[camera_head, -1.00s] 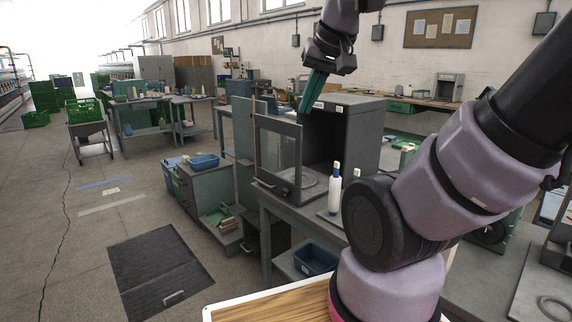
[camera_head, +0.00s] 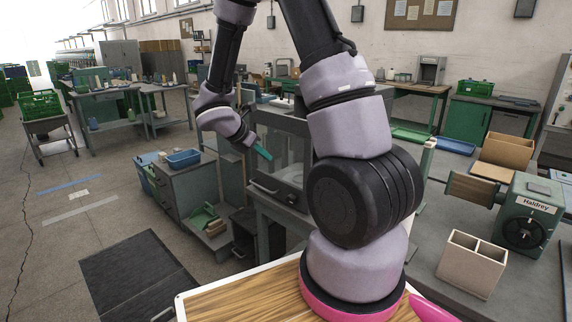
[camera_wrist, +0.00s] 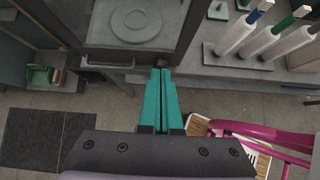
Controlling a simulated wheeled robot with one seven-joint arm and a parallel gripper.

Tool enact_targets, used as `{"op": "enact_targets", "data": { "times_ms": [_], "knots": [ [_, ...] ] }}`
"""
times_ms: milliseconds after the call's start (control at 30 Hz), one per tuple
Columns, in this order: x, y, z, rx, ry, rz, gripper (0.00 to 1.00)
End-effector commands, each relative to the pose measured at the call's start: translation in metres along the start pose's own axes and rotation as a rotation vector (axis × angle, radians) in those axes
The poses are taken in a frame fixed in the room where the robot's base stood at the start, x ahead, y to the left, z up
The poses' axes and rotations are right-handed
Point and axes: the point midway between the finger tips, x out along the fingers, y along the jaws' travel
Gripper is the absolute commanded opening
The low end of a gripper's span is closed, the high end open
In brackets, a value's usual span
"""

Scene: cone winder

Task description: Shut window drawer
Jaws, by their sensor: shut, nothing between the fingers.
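The window drawer (camera_head: 297,152) is a grey frame with a glass pane and a dark handle (camera_head: 268,188) low on its front. My arm hides its right part and most of the cabinet behind. In the wrist view I look down on its bare floor (camera_wrist: 103,30) with a round plate (camera_wrist: 136,20), so it stands open. The handle bar (camera_wrist: 107,66) shows there too. My gripper (camera_head: 264,153) is shut and empty, its teal fingers just outside the drawer front. In the wrist view its tips (camera_wrist: 160,72) lie right of the handle. I cannot tell whether they touch the front.
The floor in front, with a dark mat (camera_head: 135,275), is clear.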

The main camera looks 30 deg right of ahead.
Motion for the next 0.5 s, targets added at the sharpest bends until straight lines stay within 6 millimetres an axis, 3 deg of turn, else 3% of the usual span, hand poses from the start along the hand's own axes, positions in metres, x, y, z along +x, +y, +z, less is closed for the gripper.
{"op": "enact_targets", "data": {
  "times_ms": [167,500],
  "knots": [
    [0.018,0.001,-0.002,-0.024,-0.005,0.000,0.00],
    [0.089,0.001,-0.002,-0.019,-0.003,-0.001,0.00]
  ]
}}
